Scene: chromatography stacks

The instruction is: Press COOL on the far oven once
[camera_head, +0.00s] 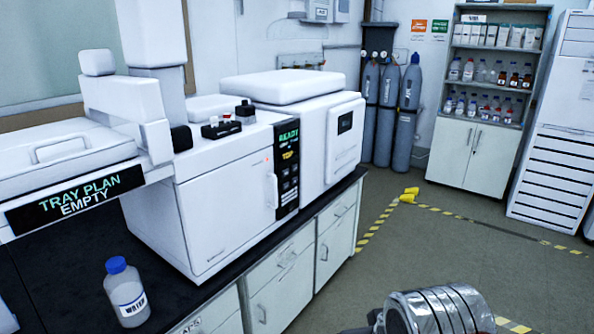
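A white oven (228,192) with a door handle stands on the dark bench. At its right is a black control panel (287,172) with a green READY display, an orange line below it and several small buttons. The button labels are too small to read, so I cannot tell which is COOL. Another white unit (345,145) with a small dark window stands just beyond the panel. I cannot tell for sure which one is the far oven. My gripper is not in view; only a silver ribbed part of my arm shows at bottom right, apart from the bench.
A blue-capped bottle (126,292) stands on the near bench, below a TRAY PLAN EMPTY sign (78,198). Grey gas cylinders (388,112) and a bottle cabinet (474,155) stand at the back.

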